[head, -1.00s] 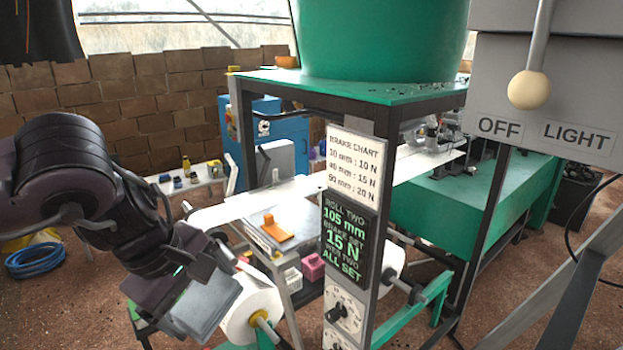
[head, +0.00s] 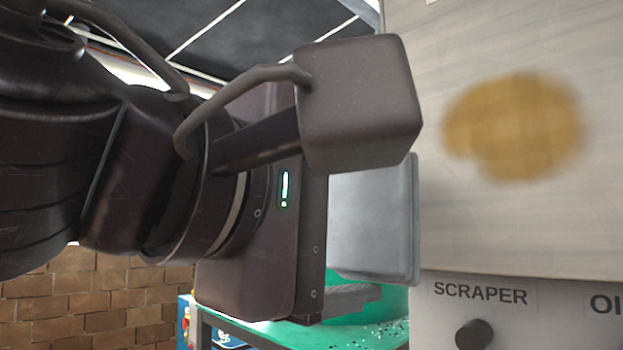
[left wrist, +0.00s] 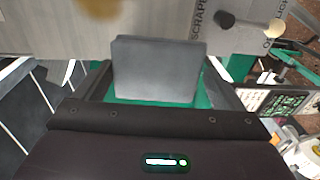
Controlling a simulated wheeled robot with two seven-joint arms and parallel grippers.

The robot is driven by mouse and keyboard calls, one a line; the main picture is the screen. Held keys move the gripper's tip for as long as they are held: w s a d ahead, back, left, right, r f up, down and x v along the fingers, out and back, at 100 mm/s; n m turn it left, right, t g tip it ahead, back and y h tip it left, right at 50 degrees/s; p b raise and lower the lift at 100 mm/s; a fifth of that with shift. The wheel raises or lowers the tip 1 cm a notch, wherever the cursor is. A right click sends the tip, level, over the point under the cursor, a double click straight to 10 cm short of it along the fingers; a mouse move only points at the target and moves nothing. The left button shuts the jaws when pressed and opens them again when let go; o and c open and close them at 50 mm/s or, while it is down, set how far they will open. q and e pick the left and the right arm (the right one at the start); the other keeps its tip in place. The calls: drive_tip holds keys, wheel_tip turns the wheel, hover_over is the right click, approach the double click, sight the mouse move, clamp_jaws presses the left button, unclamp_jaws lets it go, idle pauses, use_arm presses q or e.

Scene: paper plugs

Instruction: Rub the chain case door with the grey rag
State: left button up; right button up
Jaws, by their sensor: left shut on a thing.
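The chain case door (head: 500,220) is a pale panel filling the right of the head view. A blurry yellow-brown stain (head: 515,125) is on it, and part of the stain shows at the top of the left wrist view (left wrist: 100,7). My left gripper (head: 350,240) is shut on the grey rag (head: 375,220), which looks like a flat, folded pad. The rag also stands out ahead of the fingers in the left wrist view (left wrist: 157,70). Its edge is close to the door, left of the stain; I cannot tell whether it touches. My right gripper is not in view.
Below the door is a grey panel with a SCRAPER label (head: 480,293) and a dark knob (head: 474,335). A green-topped stand (head: 290,332) is below my left gripper. A brick wall (head: 100,300) is behind at the lower left.

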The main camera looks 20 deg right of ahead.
use_arm(q)
wheel_tip(320, 180, up, 5)
drive_tip(key=s+h, duration=0.1)
drive_tip(key=s, duration=0.2)
drive_tip(key=shift+m, duration=0.3)
drive_tip(key=shift+w+r+p+x, duration=0.1)
drive_tip(key=shift+p+x, duration=0.45)
drive_tip(key=shift+x, duration=0.75)
drive_tip(key=shift+w+r+p+x, duration=0.15)
drive_tip(key=shift+p+x, duration=0.35)
drive_tip(key=shift+x, duration=0.8)
drive_tip(key=shift+a, duration=0.1)
drive_tip(key=shift+w+d, duration=0.1)
drive_tip(key=shift+d, duration=0.3)
drive_tip(key=shift+w+d+p, duration=0.2)
drive_tip(key=shift+d+p, duration=0.25)
drive_tip(key=shift+d, duration=0.05)
drive_tip(key=shift+s, duration=0.1)
